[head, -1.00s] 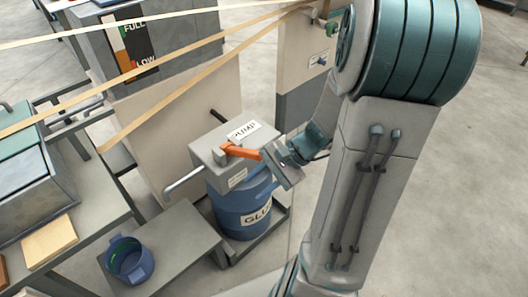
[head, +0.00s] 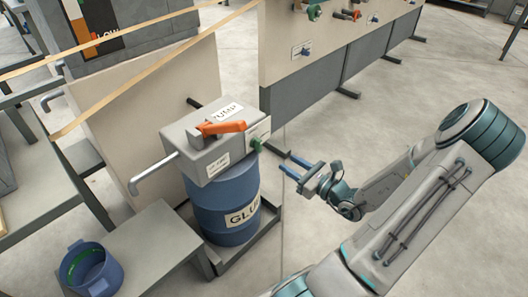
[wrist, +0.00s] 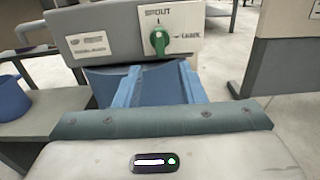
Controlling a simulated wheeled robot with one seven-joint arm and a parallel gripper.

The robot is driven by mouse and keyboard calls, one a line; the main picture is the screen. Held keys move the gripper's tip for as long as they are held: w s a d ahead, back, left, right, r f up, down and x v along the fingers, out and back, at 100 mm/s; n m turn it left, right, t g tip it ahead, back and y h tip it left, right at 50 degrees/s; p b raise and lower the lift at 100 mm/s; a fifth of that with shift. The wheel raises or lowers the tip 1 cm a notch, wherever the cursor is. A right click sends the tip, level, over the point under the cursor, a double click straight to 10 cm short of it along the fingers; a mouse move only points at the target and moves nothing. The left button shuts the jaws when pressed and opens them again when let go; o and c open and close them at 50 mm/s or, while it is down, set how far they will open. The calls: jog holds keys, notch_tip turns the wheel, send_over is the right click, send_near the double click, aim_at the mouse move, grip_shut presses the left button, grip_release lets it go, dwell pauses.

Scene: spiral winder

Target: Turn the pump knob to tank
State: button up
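The pump is a grey box (head: 190,145) on a blue glue drum (head: 225,208). A green knob (head: 257,143) sits on a pale plate on the box's right-hand face. In the wrist view the green knob (wrist: 174,40) is ahead of my fingers, its grip roughly upright. The plate reads SPOUT above the knob; a smaller word to its right is hard to read. My gripper (head: 293,166) is open and empty, its two blue fingers (wrist: 160,72) apart, pointing at the box from the right and slightly below the knob. It does not touch the knob.
An orange lever (head: 222,128) lies on top of the box by a PUMP label. A bent grey pipe (head: 150,176) leaves its left side. A low bench (head: 165,240) carries a blue pot (head: 90,268). A panel (head: 330,65) with knobs stands behind. Floor at right is clear.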

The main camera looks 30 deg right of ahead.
aim_at(261, 146)
jog(key=b+x, duration=0.3)
jog(key=x, duration=0.7)
jog(key=shift+f, duration=0.15)
jog(key=shift+x, duration=0.75)
grip_shut()
